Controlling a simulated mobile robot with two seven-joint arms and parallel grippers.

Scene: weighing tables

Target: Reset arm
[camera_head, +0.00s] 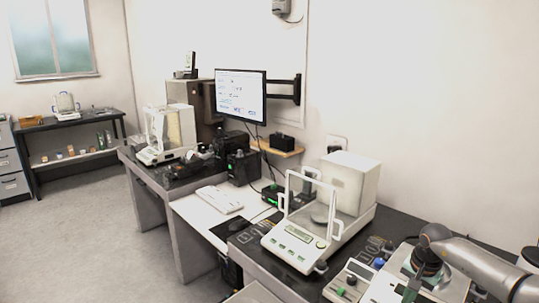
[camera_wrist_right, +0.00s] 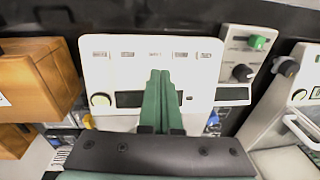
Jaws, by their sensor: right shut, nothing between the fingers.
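My right arm (camera_head: 475,262) comes in at the lower right of the head view, bent down over the right end of the dark bench. Its gripper (camera_wrist_right: 159,75) shows in the right wrist view with two green fingers pressed together and nothing between them. The fingers lie in front of a white instrument panel (camera_wrist_right: 205,70) with a row of labels, a dark display and a round knob. Whether they touch the panel cannot be told. My left gripper is in neither view.
A white balance with a glass draft shield (camera_head: 290,241) stands left of my arm. A control box with a green switch (camera_head: 345,284) sits between them. In the wrist view, a brown wooden box (camera_wrist_right: 28,85) is at left. The monitor (camera_head: 241,95) and keyboard (camera_head: 218,199) are farther back.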

